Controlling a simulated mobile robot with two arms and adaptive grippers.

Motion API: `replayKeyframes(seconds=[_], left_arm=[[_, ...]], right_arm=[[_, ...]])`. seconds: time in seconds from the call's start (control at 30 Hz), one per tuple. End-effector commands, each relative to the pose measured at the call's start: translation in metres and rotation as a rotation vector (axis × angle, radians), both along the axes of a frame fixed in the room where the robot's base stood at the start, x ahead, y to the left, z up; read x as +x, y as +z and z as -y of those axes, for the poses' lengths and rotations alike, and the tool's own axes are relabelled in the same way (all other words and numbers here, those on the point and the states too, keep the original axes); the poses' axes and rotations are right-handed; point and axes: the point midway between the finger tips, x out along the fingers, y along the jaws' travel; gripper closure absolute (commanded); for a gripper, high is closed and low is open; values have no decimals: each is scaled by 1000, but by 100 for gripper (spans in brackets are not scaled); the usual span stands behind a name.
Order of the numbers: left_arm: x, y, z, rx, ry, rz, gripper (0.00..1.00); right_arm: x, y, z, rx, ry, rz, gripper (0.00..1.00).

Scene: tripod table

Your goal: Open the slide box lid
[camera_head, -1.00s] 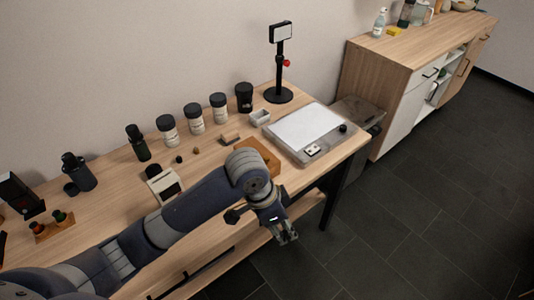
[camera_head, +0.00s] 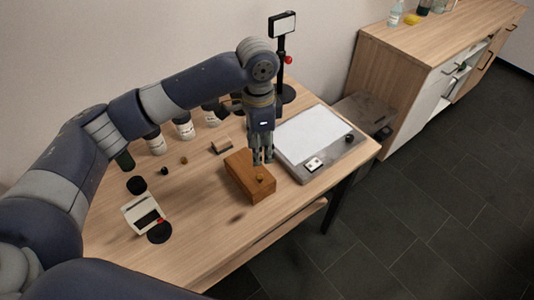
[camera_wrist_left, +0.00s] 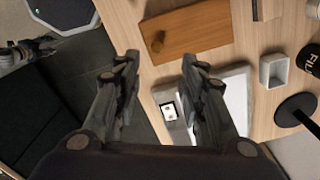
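The slide box (camera_head: 237,178) is a brown wooden block with a small round knob (camera_head: 260,177) on its lid, resting on the table. The lid looks closed. In the left wrist view the lid (camera_wrist_left: 200,32) and its knob (camera_wrist_left: 157,42) lie just beyond the fingertips. My left gripper (camera_head: 263,161) points down above the far right part of the box, near the knob. It also shows in the left wrist view (camera_wrist_left: 160,62), with its fingers wide apart and nothing between them. The fingers look apart from the knob.
A grey plate with a white panel (camera_head: 314,136) lies right of the box. A small wooden block (camera_head: 221,147) and labelled jars (camera_head: 184,129) stand behind. A white device (camera_head: 142,213) lies to the left. The table (camera_head: 200,240) is clear in front of the box.

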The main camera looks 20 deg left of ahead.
Motion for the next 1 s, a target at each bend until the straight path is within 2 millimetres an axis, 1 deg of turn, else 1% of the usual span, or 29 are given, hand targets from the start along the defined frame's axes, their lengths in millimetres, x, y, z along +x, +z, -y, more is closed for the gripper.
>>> replayKeyframes(seconds=[0.07,0.1,0.17,0.27,0.3,0.4,0.5,0.57,0.63,0.73,0.83,0.9,1.0], left_arm=[[0,-3,-1,2,1,-3,62],[0,-6,-1,3,1,-4,62],[-1,-13,-1,3,1,-6,62],[-2,-30,-1,3,2,-6,62],[-2,-38,-1,2,1,-7,62],[-2,-57,-1,4,1,-6,62],[-2,-75,-1,2,1,-5,62],[-2,-85,-1,3,2,-4,62],[-2,-93,-1,1,1,-4,62],[-1,-102,-1,2,1,-2,62],[-1,-106,-1,1,0,0,62],[-1,-107,-1,1,0,0,62],[-1,-107,-1,1,0,0,62]], right_arm=[[10,1,0,1,0,13,60],[10,2,-1,1,-1,14,60],[5,3,-1,2,-1,8,60],[-17,4,-1,0,-1,-27,60],[-28,4,-1,-1,-2,-44,60],[-50,6,-1,-2,-1,-76,60],[-59,8,-1,-2,0,-86,60],[-56,9,-2,-2,1,-83,60],[-47,10,-2,-1,1,-69,60],[-26,12,-4,3,1,-38,60],[-11,13,-5,6,2,-13,60],[-7,13,-5,6,2,-9,60],[-10,13,-4,5,2,-14,60]])
